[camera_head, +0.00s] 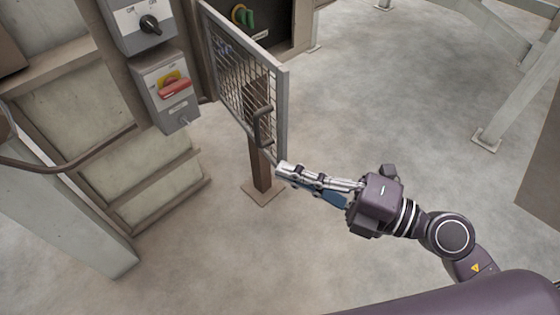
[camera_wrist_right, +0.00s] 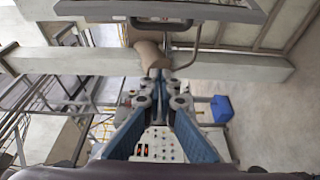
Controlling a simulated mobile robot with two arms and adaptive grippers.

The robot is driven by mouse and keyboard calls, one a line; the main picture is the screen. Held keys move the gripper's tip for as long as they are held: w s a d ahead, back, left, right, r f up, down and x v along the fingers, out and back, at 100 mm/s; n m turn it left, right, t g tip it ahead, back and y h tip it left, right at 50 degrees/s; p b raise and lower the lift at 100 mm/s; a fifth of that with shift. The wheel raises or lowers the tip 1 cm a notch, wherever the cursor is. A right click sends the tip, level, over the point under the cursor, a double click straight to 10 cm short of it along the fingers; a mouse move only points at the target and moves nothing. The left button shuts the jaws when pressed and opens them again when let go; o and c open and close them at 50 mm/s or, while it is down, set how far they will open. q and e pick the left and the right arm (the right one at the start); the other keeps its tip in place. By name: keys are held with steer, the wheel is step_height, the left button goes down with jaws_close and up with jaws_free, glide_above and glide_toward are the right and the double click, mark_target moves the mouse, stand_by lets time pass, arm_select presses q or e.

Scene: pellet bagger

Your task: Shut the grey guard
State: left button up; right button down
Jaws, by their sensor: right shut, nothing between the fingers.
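The grey guard (camera_head: 236,70) is a mesh panel in a grey frame. It stands swung out from the dark machine opening, with its free edge towards me. A dark handle (camera_head: 263,126) sits on it near that edge. My right gripper (camera_head: 281,169) is shut and empty, with its tips by the lower free corner of the guard. I cannot tell whether they touch it. My left gripper is not in view.
A switch box with a red handle (camera_head: 175,88) and a box with a black knob (camera_head: 150,22) are left of the guard. A brown post (camera_head: 260,165) stands behind it. A green object (camera_head: 242,16) is in the dark opening. The floor (camera_head: 390,100) to the right is clear.

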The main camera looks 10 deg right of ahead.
mark_target(259, 145)
steer(key=w+a+p, duration=0.1)
steer(key=w, duration=0.1)
steer(key=w+a+p, duration=0.1)
steer(key=w+a, duration=0.1)
steer(key=w, duration=0.1)
steer(key=w+a+p, duration=0.1)
steer(key=w, duration=0.1)
steer(key=shift+w+a, duration=0.3)
steer(key=shift+a, duration=0.1)
steer(key=shift+w+d, duration=0.15)
steer(key=shift+d, duration=0.1)
